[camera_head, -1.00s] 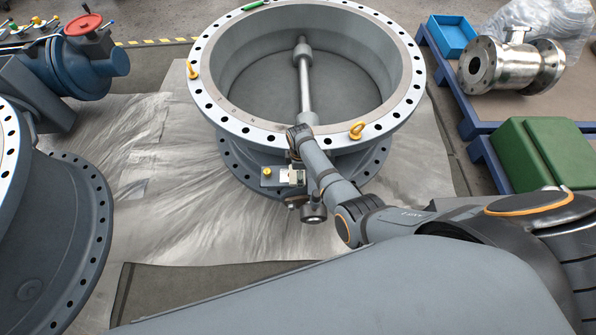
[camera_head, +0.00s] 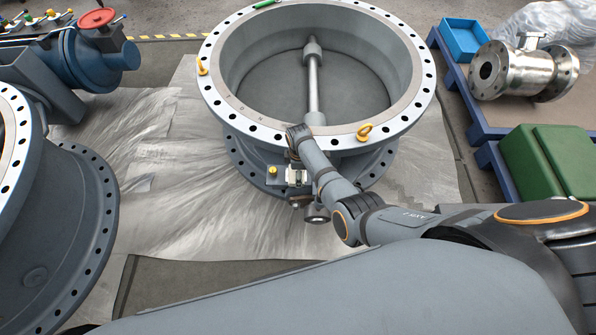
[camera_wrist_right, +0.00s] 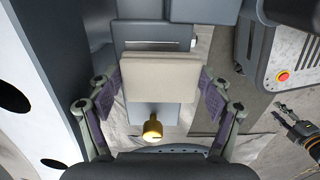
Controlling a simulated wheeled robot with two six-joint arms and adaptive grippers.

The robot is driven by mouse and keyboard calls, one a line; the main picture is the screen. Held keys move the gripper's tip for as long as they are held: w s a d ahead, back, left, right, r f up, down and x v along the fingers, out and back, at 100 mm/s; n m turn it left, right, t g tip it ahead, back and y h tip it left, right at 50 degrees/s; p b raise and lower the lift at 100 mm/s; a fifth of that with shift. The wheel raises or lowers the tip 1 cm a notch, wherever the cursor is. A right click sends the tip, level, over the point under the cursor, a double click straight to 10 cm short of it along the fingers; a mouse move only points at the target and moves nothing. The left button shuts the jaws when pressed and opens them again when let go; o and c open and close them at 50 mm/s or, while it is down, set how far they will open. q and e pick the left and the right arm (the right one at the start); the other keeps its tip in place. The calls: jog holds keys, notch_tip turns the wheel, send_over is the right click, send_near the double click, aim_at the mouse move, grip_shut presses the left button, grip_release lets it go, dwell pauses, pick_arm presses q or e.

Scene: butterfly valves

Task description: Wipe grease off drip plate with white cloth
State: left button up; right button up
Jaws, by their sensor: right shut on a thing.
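My right gripper (camera_wrist_right: 160,95) is shut on a pale, folded white cloth (camera_wrist_right: 160,75), held flat between its purple finger pads. Below the cloth is a grey plate-like surface (camera_wrist_right: 160,112) with a yellow knob (camera_wrist_right: 152,130); I cannot tell whether it is the drip plate. In the head view my right arm reaches to the front of the large valve (camera_head: 318,75). A small pale patch (camera_head: 297,176), possibly the cloth, shows beside the arm; the gripper is hidden there. No grease is clear.
The valve's bolted flange rim with yellow eyebolts (camera_head: 365,132) stands close to my arm. Another large valve (camera_head: 60,220) is at the left. A green case (camera_head: 550,165), blue bin (camera_head: 464,38) and metal valve (camera_head: 525,70) are at the right. Plastic sheet (camera_head: 200,220) covers the floor.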

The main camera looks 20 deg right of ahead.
jog(key=shift+s+d+r, duration=0.1)
jog(key=shift+d+r, duration=0.1)
jog(key=shift+d, duration=0.1)
jog(key=shift+s+d+f+p, duration=0.15)
jog(key=shift+d+p, duration=0.15)
jog(key=shift+d, duration=0.15)
jog(key=shift+s+d+f+p, duration=0.1)
jog(key=shift+d+p, duration=0.15)
jog(key=shift+d, duration=0.2)
pick_arm(q)
jog(key=shift+r, duration=0.75)
notch_tip(320, 180, up, 8)
jog(key=s+p, duration=0.2)
jog(key=p, duration=0.6)
pick_arm(e)
notch_tip(320, 180, up, 8)
pick_arm(q)
jog(key=shift+f, duration=0.15)
